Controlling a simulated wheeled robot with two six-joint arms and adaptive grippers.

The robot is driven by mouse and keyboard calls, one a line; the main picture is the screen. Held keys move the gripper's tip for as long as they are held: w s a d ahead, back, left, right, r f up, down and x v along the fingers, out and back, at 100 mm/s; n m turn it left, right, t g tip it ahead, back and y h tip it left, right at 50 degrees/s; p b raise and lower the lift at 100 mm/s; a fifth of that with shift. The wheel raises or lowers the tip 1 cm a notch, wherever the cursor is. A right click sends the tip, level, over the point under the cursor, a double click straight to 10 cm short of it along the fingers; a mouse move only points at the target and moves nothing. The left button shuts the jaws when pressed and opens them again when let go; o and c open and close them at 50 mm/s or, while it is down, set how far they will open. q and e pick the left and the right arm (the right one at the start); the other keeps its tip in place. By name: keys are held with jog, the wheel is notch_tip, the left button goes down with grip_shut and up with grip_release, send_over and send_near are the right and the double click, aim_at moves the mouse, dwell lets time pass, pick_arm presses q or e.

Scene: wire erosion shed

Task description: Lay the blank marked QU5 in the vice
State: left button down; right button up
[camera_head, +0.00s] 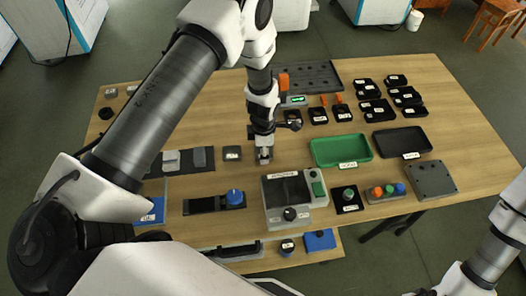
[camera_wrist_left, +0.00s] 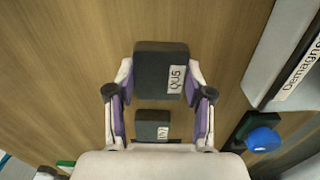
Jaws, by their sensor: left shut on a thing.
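My left gripper (camera_head: 263,153) is over the table's middle, pointing down. In the left wrist view my left gripper (camera_wrist_left: 160,95) is shut on a dark grey block, the QU5 blank (camera_wrist_left: 150,60), with its white label facing the camera. Its height above the table is hard to judge. A dark plate with two light grey blocks (camera_head: 172,160), left of the gripper, looks like the vice, but I cannot read a label on it. My right gripper is out of view; only part of that arm shows at lower right.
Another labelled dark block (camera_head: 232,153) lies just left of the gripper; it also shows in the wrist view (camera_wrist_left: 152,132). The demagnetiser (camera_head: 273,192) and a blue-knobbed device (camera_head: 235,197) stand in front. A green tray (camera_head: 341,150) and several black trays are to the right.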

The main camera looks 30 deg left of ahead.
pick_arm(q)
jog(key=shift+f, duration=0.2)
jog(key=shift+w+r+p, duration=0.1)
jog(key=shift+r+p, duration=0.25)
jog(key=shift+w+a+r+p, duration=0.3)
jog(key=shift+r+p, duration=0.1)
jog(key=shift+p, duration=0.1)
jog(key=shift+r, duration=0.3)
jog(key=shift+s+d+r+p, duration=0.1)
jog(key=shift+r+p, duration=0.35)
jog(key=shift+r, duration=0.15)
jog(key=shift+s+d+r+p, duration=0.1)
jog(key=shift+r+p, duration=0.35)
jog(key=shift+r, duration=0.1)
jog(key=shift+w+r+p, duration=0.1)
jog(key=shift+r+p, duration=0.55)
jog(key=shift+r, duration=0.1)
jog(key=shift+r+p, duration=0.3)
jog(key=shift+r, duration=0.2)
jog(key=shift+f, duration=0.1)
